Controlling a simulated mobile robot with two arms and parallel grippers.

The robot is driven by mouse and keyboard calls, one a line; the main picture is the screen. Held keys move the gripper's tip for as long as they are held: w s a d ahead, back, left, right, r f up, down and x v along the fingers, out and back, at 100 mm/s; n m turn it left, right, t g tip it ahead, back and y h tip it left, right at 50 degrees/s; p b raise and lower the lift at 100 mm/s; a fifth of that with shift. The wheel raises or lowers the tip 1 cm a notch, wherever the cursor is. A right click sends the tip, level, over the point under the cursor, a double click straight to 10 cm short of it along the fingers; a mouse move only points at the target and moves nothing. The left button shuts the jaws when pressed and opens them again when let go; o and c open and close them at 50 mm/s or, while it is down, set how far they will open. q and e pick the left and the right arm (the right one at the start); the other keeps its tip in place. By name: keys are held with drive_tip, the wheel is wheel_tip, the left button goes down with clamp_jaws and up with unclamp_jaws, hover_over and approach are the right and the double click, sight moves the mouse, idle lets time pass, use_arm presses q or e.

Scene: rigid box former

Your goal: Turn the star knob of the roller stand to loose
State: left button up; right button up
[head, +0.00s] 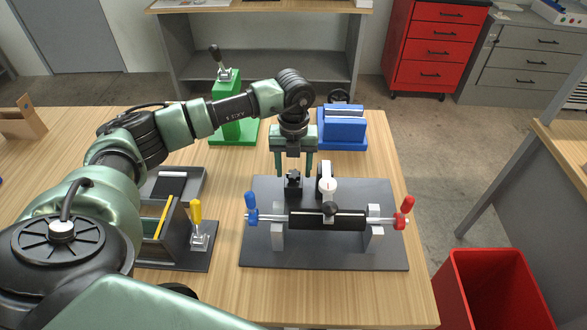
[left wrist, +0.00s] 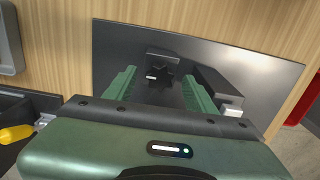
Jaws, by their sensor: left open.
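A small black star knob (head: 293,181) stands at the back of a dark base plate (head: 385,255). In the left wrist view the star knob (left wrist: 163,72) shows between my two green fingers. My left gripper (head: 294,169) points down, open and empty, with one finger to each side of the knob. The fingers look apart from it; the exact height gap is hard to tell. The plate carries a black horizontal bar (head: 320,220) on grey blocks, with a blue handle (head: 251,202) on the left and a red handle (head: 405,205) on the right. My right gripper is not in view.
A white-faced upright part (head: 327,182) stands close right of the knob. A green clamp stand (head: 230,130) and a blue block fixture (head: 342,130) stand behind. A dark fixture with a yellow handle (head: 196,212) is to the left. A red bin (head: 495,290) stands beside the table.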

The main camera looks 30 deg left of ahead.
sight(293, 173)
use_arm(q)
wheel_tip(293, 173, up, 7)
drive_tip(key=shift+r+b, duration=0.15)
drive_tip(key=shift+b, duration=0.7)
drive_tip(key=shift+r, duration=0.1)
